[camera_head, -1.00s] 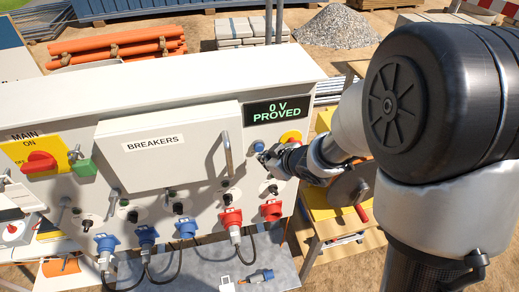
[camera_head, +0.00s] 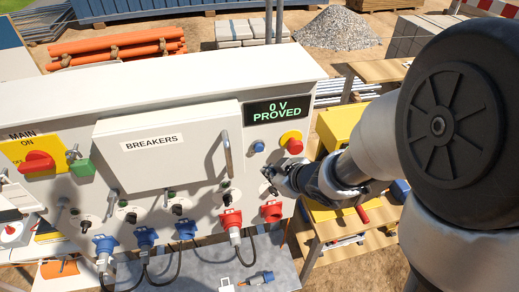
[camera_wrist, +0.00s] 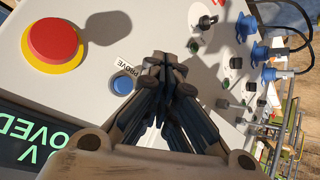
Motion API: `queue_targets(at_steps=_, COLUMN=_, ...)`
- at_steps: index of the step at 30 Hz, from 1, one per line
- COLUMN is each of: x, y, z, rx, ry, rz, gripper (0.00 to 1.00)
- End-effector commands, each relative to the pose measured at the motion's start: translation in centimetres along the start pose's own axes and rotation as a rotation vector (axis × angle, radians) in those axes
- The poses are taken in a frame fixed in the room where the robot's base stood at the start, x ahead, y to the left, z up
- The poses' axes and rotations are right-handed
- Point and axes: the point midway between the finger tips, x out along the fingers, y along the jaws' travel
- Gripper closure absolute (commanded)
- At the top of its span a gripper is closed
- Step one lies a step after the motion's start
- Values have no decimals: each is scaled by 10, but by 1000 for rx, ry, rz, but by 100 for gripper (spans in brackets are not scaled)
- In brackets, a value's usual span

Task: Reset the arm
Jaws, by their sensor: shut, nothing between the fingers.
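My gripper (camera_head: 268,173) is in front of the right part of the white panel (camera_head: 60,98), below the blue PROVE button (camera_head: 259,146). In the wrist view my gripper (camera_wrist: 165,62) has its fingers together and holds nothing. The blue button (camera_wrist: 122,84) with its PROVE label lies just beside the fingertips there. I cannot tell whether the fingertips touch the panel. My arm comes in from the right side of the head view.
A red stop button (camera_head: 294,145) on yellow sits right of the blue button. The display (camera_head: 277,112) reads 0 V PROVED. The breaker cover (camera_head: 165,145) has a protruding handle (camera_head: 226,153). Red and blue plugs hang below. A yellow box (camera_head: 339,122) stands on the right.

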Motion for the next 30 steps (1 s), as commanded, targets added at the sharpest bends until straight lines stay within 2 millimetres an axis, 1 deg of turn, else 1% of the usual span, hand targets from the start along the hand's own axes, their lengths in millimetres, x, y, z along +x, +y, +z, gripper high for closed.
queue_targets(at_steps=14, x=0, y=0, z=0, rx=0, ry=0, rz=0, gripper=100)
queue_targets(at_steps=17, x=-1, y=5, z=4, rx=6, ry=-12, rz=23, gripper=100)
queue_targets(at_steps=19, x=-4, y=15, z=13, rx=24, ry=-36, rz=72, gripper=100)
queue_targets(at_steps=20, x=-8, y=21, z=19, rx=37, ry=-53, rz=101, gripper=100)
queue_targets(at_steps=23, x=-26, y=41, z=47, rx=110, ry=-128, rz=223, gripper=100)
queue_targets(at_steps=25, x=-45, y=48, z=74, rx=190, ry=-190, rz=305, gripper=100)
queue_targets(at_steps=26, x=-53, y=49, z=85, rx=228, ry=-216, rz=335, gripper=100)
queue_targets(at_steps=28, x=-73, y=43, z=112, rx=323, ry=-271, rz=387, gripper=100)
queue_targets(at_steps=29, x=-81, y=38, z=124, rx=366, ry=-294, rz=403, gripper=100)
queue_targets(at_steps=30, x=-91, y=28, z=139, rx=424, ry=-321, rz=416, gripper=100)
